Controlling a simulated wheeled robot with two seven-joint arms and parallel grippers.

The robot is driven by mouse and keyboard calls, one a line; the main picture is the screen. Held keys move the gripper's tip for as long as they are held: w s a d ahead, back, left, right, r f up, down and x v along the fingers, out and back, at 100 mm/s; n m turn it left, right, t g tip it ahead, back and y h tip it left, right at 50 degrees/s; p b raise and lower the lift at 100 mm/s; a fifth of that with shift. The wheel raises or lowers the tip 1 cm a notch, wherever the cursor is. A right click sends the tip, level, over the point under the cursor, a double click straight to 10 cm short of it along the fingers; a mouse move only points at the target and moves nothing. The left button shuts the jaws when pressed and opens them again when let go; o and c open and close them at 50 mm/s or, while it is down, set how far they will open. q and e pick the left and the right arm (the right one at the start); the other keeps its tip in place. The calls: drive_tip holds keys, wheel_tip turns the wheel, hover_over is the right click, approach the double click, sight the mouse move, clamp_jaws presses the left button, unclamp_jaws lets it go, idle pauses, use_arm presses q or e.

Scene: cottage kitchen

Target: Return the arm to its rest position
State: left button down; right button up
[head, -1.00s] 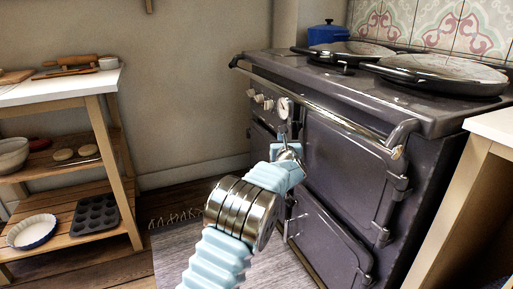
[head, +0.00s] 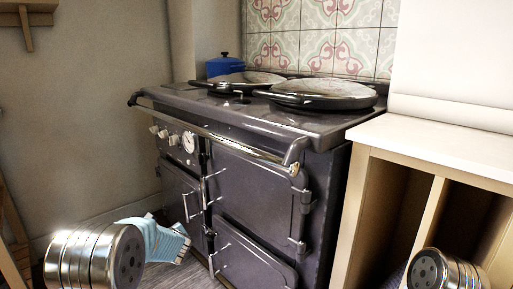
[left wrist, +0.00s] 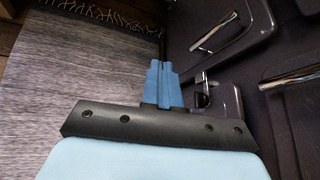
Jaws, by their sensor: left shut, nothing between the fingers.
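My left arm (head: 160,240) comes in at the lower left of the head view, with a shiny metal joint and a light-blue link beyond it, low in front of the range cooker (head: 250,195). Its fingers are not clear there. In the left wrist view my left gripper (left wrist: 163,82) has its blue fingers together with nothing between them. The fingers point over the floor beside the cooker's dark doors and metal handles. A metal joint of my right arm (head: 445,270) shows at the lower right of the head view; its gripper is out of view.
The cooker has a front rail (head: 220,135), two round lids and shut-looking doors with protruding handles. A blue pot (head: 224,66) stands at its back. A wooden cabinet with a white top (head: 450,145) is to the right. A grey rug (left wrist: 90,80) lies on the floor.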

use_arm(q)
drive_tip(key=s+d+f+n+g+h+p, duration=0.1)
drive_tip(key=s+d+f+n+g+h, duration=0.3)
drive_tip(key=s+f, duration=0.6)
drive_tip(key=s+d+f+n+g+h+p, duration=0.2)
drive_tip(key=s+d+f+n+g, duration=0.3)
drive_tip(key=s+f, duration=0.55)
drive_tip(key=s+d+f+n+h+p, duration=0.1)
drive_tip(key=s+d+n+h, duration=0.1)
drive_tip(key=s+d+n, duration=0.3)
drive_tip(key=s+d+f+n+h+p, duration=0.1)
drive_tip(key=s+d+n, duration=0.4)
drive_tip(key=s+n, duration=0.8)
drive_tip(key=shift+f+n+g+h, duration=0.25)
drive_tip(key=shift+n+g+h, duration=0.15)
drive_tip(key=shift+h, duration=0.2)
drive_tip(key=c, duration=1.8)
unclamp_jaws()
